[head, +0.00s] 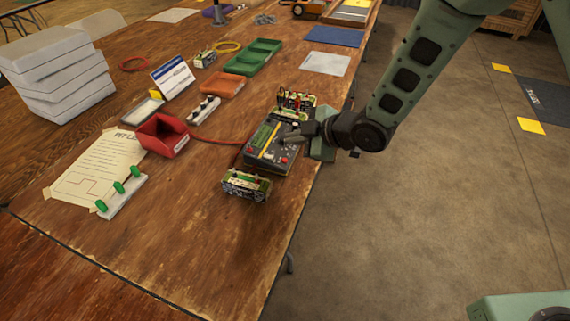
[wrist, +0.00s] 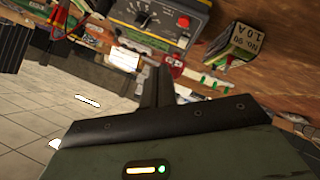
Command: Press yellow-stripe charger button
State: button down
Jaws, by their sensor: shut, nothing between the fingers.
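The charger (head: 262,158) is a dark box with a yellow stripe and a green panel, lying near the table's right edge in the head view. A red button (head: 284,160) shows on its near right part. In the wrist view the charger (wrist: 160,33) fills the top middle, with a dial and the red button (wrist: 184,20). My gripper (head: 292,135) is shut and empty, over or beside the charger's right side. In the wrist view its fingers (wrist: 158,72) point up toward the charger, below the dial and button. I cannot tell whether the fingertips touch it.
One circuit-board block (head: 246,185) stands in front of the charger, another (head: 294,101) behind it. A red bin (head: 163,136), an orange tray (head: 222,86) and a green tray (head: 252,57) lie to the left. A red cable runs to the charger. Open floor lies right.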

aim_at(278, 156)
jog(key=f+b, duration=0.2)
jog(key=f, duration=0.1)
jog(key=a+f+b, duration=0.1)
jog(key=f, duration=0.1)
jog(key=shift+w, duration=0.15)
dwell(1.8)
jog(key=shift+f+b, duration=0.35)
jog(key=shift+b, duration=0.2)
jog(key=shift+f+b, duration=0.35)
dwell(0.4)
dwell(0.3)
jog(key=shift+d+r+p, duration=0.1)
jog(key=shift+r+p, duration=0.4)
jog(key=shift+r, duration=0.25)
jog(key=r+p, duration=0.2)
jog(key=r, duration=0.1)
jog(key=r+p, duration=0.1)
jog(key=r, duration=0.1)
jog(key=shift+d, duration=0.4)
